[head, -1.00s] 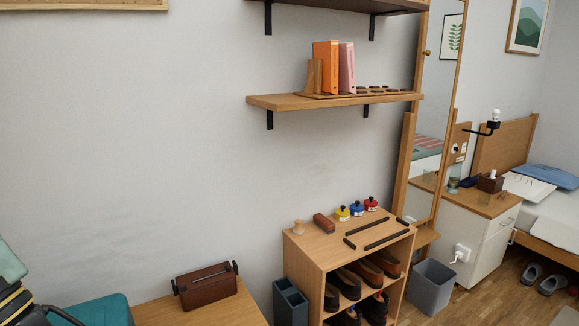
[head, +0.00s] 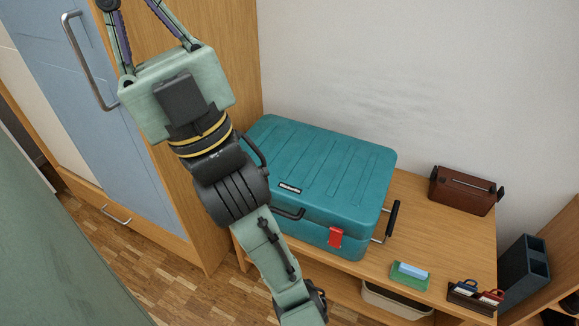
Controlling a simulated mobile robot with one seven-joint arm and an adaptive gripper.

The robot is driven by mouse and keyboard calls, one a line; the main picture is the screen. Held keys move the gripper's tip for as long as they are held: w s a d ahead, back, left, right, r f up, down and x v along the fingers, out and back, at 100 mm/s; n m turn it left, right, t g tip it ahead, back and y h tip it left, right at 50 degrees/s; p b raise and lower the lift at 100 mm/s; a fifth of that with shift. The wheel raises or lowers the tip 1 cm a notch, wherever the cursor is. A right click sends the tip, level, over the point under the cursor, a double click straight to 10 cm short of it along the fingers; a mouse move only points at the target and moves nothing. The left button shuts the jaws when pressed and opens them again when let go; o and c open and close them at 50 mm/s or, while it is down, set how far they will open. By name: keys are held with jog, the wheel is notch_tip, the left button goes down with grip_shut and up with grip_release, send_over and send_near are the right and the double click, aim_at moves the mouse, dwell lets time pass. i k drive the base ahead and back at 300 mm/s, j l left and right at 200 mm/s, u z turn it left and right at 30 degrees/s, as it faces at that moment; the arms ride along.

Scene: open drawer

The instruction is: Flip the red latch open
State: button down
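A teal hard case (head: 328,168) lies on a wooden bench with its lid down. One red latch (head: 336,237) shows on its front face, near the right corner, lying flat against the seam between lid and base. Dark handles show at the case's front and right side. My gripper (head: 132,8) is at the top left, in front of the wardrobe, well away from the latch and touching nothing visible. Its two fingers point up and their tips are cut off by the frame edge, so its opening cannot be judged. My arm hides part of the case's left front.
The wooden bench (head: 429,236) also bears a brown box (head: 466,190), a green-and-blue block (head: 410,275) and a small dark holder (head: 473,297). A blue-grey wardrobe door (head: 70,90) stands at left. Wood floor (head: 165,285) is clear in front. A dark bin (head: 523,270) stands at right.

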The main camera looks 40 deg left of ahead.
aim_at(335, 233)
jog(key=u, duration=0.65)
jog(key=k+j+u, duration=0.3)
jog(key=k+j, duration=0.2)
